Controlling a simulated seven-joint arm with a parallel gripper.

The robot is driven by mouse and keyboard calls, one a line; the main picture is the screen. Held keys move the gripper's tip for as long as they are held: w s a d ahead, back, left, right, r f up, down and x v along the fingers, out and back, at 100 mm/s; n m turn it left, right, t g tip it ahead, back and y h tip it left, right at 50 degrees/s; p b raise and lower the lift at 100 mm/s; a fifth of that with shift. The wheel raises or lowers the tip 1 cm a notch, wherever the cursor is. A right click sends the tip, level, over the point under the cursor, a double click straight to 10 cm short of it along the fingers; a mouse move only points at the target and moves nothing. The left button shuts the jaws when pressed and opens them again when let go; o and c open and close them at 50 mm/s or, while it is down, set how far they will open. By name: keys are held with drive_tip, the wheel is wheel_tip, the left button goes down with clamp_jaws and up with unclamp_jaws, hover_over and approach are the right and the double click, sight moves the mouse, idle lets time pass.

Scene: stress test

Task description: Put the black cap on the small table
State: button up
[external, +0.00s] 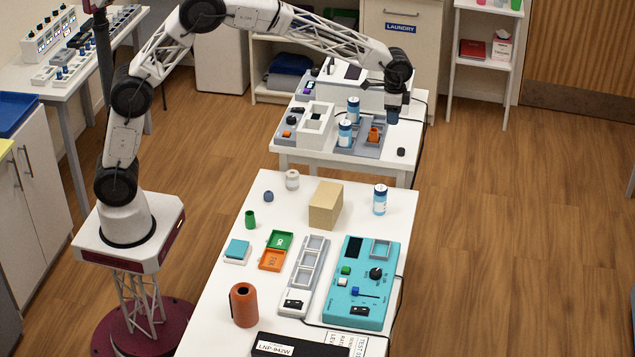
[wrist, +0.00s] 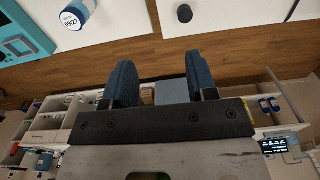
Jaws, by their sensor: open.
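The black cap (external: 401,152) is a small dark round piece resting on the white small table (external: 300,156), near its front right corner. It also shows near the top of the wrist view (wrist: 184,13), on the white table top close to the edge. My gripper (external: 392,118) hangs over the right side of the small table, above and apart from the cap. In the wrist view its two dark blue fingers (wrist: 162,82) stand wide apart, with nothing held between them.
The small table also carries two blue-white bottles (external: 345,132), a grey tray with an orange piece (external: 374,135), and a white machine (external: 345,88). The nearer long table holds a bottle (external: 380,200), a wooden block (external: 325,206) and a teal panel (external: 352,285). Floor separates the tables.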

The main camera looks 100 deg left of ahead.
drive_tip(key=s+d+r+t, duration=0.1)
drive_tip(key=s+d+r, duration=0.5)
drive_tip(key=s+d, duration=0.55)
drive_tip(key=s+d+r, duration=0.7)
drive_tip(key=s+d, duration=0.3)
drive_tip(key=s, duration=0.2)
drive_tip(key=s+d+f, duration=0.2)
drive_tip(key=s+d, duration=0.2)
drive_tip(key=s, duration=0.6)
drive_tip(key=s+d+f+t, duration=0.1)
drive_tip(key=s+d, duration=0.3)
drive_tip(key=s, duration=0.7)
drive_tip(key=s+d+f, duration=0.3)
drive_tip(key=s+d, duration=0.1)
drive_tip(key=s, duration=0.6)
drive_tip(key=shift+s+d, duration=0.25)
drive_tip(key=shift+s, duration=0.1)
